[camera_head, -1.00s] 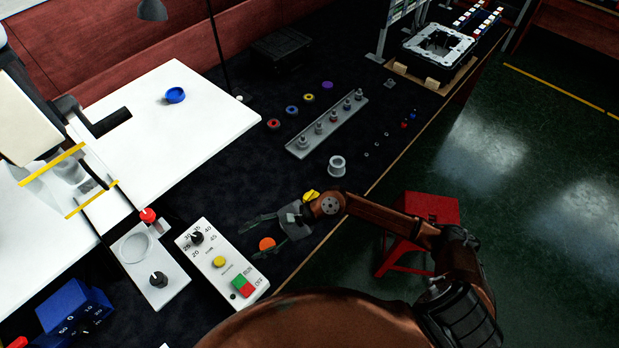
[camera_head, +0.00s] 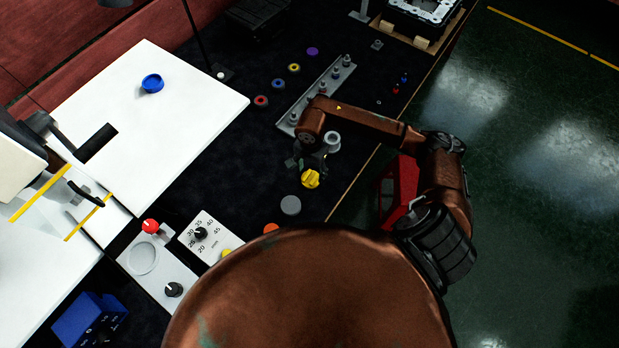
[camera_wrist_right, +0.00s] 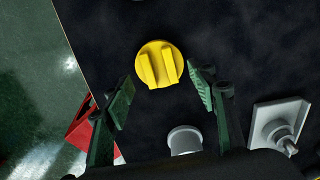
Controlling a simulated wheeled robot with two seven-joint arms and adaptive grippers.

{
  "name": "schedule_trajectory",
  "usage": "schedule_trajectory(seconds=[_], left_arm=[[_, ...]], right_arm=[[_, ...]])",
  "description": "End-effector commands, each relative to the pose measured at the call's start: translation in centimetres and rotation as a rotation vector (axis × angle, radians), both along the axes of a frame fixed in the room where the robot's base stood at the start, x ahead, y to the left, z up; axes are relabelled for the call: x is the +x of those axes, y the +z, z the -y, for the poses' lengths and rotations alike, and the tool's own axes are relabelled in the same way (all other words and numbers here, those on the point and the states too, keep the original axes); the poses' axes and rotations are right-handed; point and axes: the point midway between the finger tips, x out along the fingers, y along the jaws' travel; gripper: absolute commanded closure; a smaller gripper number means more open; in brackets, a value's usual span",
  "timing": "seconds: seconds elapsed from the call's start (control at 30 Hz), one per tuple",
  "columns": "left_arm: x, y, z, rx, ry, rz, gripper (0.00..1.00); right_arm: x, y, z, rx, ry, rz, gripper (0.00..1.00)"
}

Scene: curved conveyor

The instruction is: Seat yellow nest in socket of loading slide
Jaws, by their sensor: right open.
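The yellow nest (camera_head: 310,179), a round piece with two raised ribs, lies on the dark bench top beside my right gripper (camera_head: 300,163). In the right wrist view, the nest (camera_wrist_right: 158,64) sits just beyond and between the spread fingertips of the gripper (camera_wrist_right: 163,88), with no contact visible. The right gripper is open and empty. A pale plate with a round recess (camera_head: 144,258), a red knob and a black knob is at the lower left; I cannot tell if this is the loading slide's socket. My left gripper is out of view.
A grey cup (camera_head: 332,141) and a grey rail with several pegs (camera_head: 326,84) are close to my right arm. A grey disc (camera_head: 291,205) and an orange disc (camera_head: 271,228) lie nearer. A control panel (camera_head: 207,236) is left. A red stool (camera_head: 398,190) stands off the bench.

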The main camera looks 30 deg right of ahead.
Motion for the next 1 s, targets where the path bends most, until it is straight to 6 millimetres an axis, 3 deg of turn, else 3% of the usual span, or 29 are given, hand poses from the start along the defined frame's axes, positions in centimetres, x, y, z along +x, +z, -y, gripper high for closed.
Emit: schedule_trajectory(seconds=[0.2, 0.47, 1.0], left_arm=[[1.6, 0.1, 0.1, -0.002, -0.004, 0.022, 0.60], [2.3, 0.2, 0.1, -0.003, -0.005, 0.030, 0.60], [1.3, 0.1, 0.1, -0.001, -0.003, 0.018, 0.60]], right_arm=[[-0.2, -2.7, -0.1, 0.002, 0.002, 0.000, 0.48], [-0.1, -3.0, -0.1, 0.001, 0.004, 0.000, 0.48], [0.0, -3.0, -0.2, 0.002, 0.006, 0.000, 0.84]])
